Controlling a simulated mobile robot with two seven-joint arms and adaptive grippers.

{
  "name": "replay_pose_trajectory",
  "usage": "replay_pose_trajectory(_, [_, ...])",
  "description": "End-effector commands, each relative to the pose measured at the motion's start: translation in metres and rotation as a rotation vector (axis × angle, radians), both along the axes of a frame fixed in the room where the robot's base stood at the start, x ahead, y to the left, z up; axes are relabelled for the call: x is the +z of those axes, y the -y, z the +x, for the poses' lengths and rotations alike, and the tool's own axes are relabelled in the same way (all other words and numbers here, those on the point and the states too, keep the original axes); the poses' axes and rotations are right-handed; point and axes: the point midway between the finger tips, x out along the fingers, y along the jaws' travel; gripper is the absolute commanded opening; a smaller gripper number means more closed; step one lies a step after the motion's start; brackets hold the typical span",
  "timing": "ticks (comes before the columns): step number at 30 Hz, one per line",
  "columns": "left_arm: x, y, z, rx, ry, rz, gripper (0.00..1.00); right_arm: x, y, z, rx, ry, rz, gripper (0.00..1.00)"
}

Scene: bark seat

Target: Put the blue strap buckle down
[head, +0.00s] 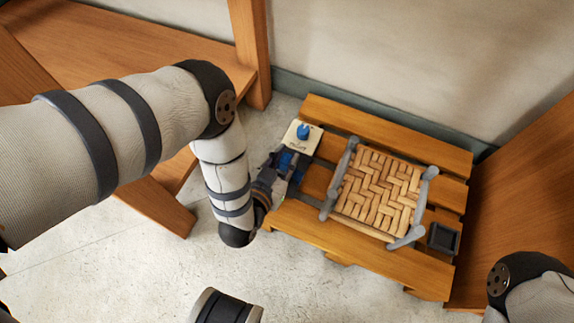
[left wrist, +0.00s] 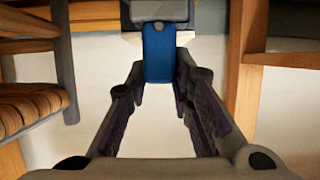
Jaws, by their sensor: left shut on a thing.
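My left gripper (head: 285,172) is at the left end of the slatted wooden pallet. Its fingers are closed around a blue piece, the blue strap buckle (head: 287,159), partly hidden by the fingers. In the left wrist view the buckle (left wrist: 158,52) sits between the fingertips (left wrist: 160,80), just below a grey block (left wrist: 160,10). Whether the buckle touches the surface beneath is unclear. My right arm shows at the lower right of the head view, but its gripper is out of view.
A pale plate (head: 294,143) with a blue knob (head: 303,131) lies beside the gripper on the pallet (head: 405,128). A woven bark seat (head: 378,193) with grey rails is in the middle. A small dark box (head: 443,238) is at right. Wooden boards stand left and right.

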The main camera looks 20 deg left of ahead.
Motion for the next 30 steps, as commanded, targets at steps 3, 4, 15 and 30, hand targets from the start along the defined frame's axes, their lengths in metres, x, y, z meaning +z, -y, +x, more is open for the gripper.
replay_pose_trajectory(3, [-0.026,0.0,0.0,0.0,-0.001,0.0,0.0,-0.012,0.0,-0.002,0.001,-0.019,0.002,0.4])
replay_pose_trajectory(4, [-0.03,0.0,0.0,0.001,0.0,0.0,0.0,-0.013,-0.001,-0.002,0.002,-0.02,0.002,0.4])
replay_pose_trajectory(15, [-0.03,0.0,0.001,0.001,0.002,-0.001,0.28,-0.013,-0.001,-0.002,0.003,-0.018,0.003,0.4])
replay_pose_trajectory(30, [-0.016,0.0,-0.018,0.001,0.0,-0.001,0.41,-0.002,0.0,-0.001,0.001,-0.006,0.002,0.4])
